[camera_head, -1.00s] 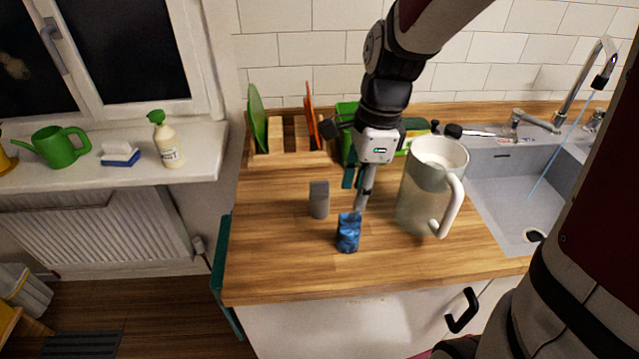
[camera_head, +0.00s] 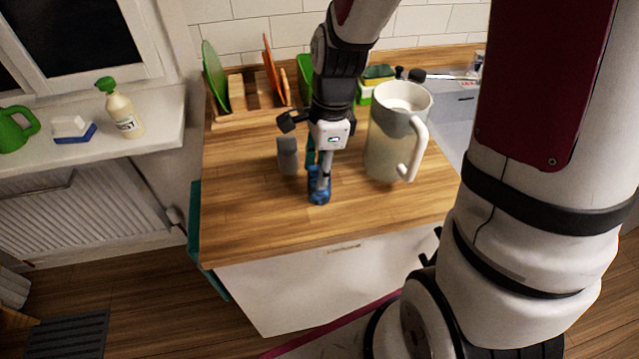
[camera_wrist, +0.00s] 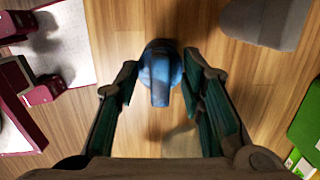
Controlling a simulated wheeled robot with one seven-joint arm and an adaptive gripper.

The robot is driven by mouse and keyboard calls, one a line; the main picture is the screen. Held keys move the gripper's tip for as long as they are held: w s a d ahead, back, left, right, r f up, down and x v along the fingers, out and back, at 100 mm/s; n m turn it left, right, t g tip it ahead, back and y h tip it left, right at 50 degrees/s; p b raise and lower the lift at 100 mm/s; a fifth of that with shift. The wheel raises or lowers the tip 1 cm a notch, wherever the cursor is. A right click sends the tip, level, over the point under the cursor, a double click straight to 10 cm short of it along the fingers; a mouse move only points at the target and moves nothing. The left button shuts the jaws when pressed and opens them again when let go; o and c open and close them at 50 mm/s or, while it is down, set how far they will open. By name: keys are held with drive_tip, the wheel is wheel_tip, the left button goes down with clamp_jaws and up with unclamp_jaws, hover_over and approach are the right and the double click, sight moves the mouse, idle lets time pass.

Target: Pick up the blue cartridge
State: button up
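The blue cartridge (camera_head: 319,196) stands upright on the wooden counter, left of the large jug. My gripper (camera_head: 319,178) reaches down over it from behind and hides its upper part. In the wrist view the cartridge (camera_wrist: 160,62) shows between the tips of my gripper (camera_wrist: 161,82). The two fingers are spread, one on each side. A gap shows at the left finger; the right finger is very close to the cartridge, and I cannot tell whether it touches.
A grey cylinder (camera_head: 288,156) stands close by on the left, also in the wrist view (camera_wrist: 262,22). The jug (camera_head: 386,140) with a white handle stands on the right. A wooden rack (camera_head: 246,112) is behind. The counter in front is clear.

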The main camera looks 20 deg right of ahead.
clamp_jaws()
drive_tip(key=shift+r, duration=0.1)
